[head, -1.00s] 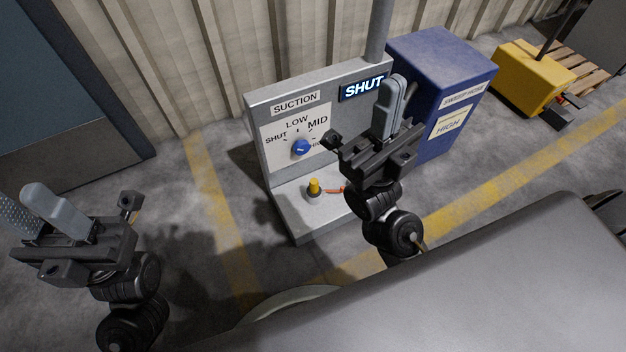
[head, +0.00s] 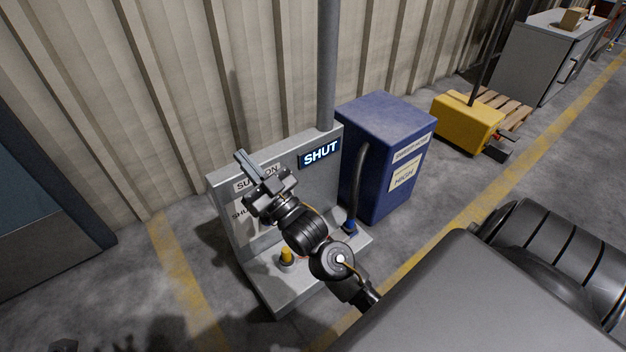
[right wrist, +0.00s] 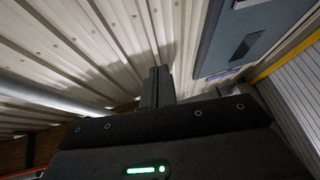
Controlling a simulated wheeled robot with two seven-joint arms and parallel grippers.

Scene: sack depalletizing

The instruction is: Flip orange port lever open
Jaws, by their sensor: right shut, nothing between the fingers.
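The grey suction station (head: 262,290) stands against the wall, with a lit SHUT sign (head: 320,152) at its upper right. A small orange-red piece, seemingly the port lever (head: 301,263), shows at the base beside a yellow-topped post (head: 287,256); my right arm hides most of it. My right gripper (head: 247,164) is shut and empty, raised in front of the SUCTION label and covering most of the dial panel. Its closed fingers (right wrist: 157,86) show in the right wrist view against the wall, with no lever there. My left gripper is out of view.
A blue cabinet (head: 378,180) marked HIGH stands right of the station, with a dark hose (head: 358,185) between them. A vertical pipe (head: 327,65) rises behind. A yellow pallet jack (head: 467,122) and a grey cabinet (head: 540,60) are farther right.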

